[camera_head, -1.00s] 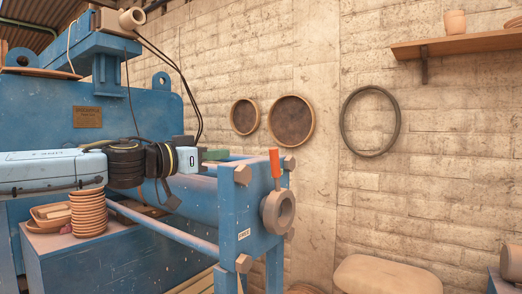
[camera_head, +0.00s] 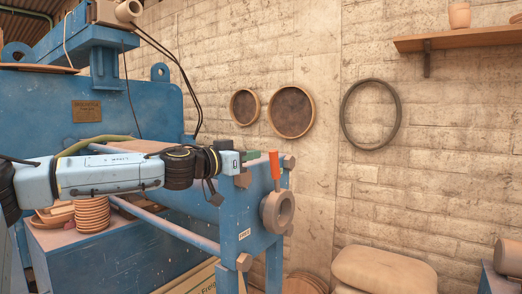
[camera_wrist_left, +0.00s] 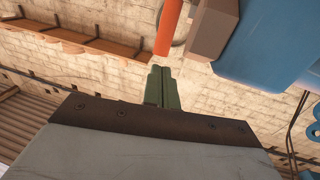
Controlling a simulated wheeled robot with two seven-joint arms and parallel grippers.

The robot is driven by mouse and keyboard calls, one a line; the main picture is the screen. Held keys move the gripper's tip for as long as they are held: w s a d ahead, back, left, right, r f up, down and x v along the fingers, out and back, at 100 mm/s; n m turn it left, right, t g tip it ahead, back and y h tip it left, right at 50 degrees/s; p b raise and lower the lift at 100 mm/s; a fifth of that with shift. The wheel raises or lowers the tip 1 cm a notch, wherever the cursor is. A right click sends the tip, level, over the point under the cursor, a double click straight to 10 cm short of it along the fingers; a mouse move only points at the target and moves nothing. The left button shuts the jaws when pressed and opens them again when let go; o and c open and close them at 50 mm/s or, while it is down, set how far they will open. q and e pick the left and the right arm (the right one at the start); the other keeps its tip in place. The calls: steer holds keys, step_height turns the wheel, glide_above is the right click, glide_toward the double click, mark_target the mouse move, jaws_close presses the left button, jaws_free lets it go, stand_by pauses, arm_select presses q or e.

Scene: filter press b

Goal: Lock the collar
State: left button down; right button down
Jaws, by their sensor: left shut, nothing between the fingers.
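The collar (camera_head: 277,212) is a grey-brown ring on the end plate of the blue press. Its lever has an orange-red handle (camera_head: 274,164) that stands nearly upright above the ring. My left gripper (camera_head: 252,155) has green fingers that are shut and empty, just left of the handle in the head view. In the left wrist view the shut fingers (camera_wrist_left: 162,88) point toward the orange handle (camera_wrist_left: 168,28), whose lower end shows close to their tips. I cannot tell whether they touch. My right gripper is not in view.
The blue press frame (camera_head: 258,192) has large bolt heads (camera_head: 244,262) at its corners. A stack of clay dishes (camera_head: 92,214) stands on the blue box at the left, under my arm. A padded stool (camera_head: 384,272) stands at the right.

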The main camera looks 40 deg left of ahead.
mark_target(270, 151)
arm_select(q)
steer(key=shift+w, duration=1)
steer(key=shift+w+d, duration=0.15)
steer(key=shift+w, duration=0.8)
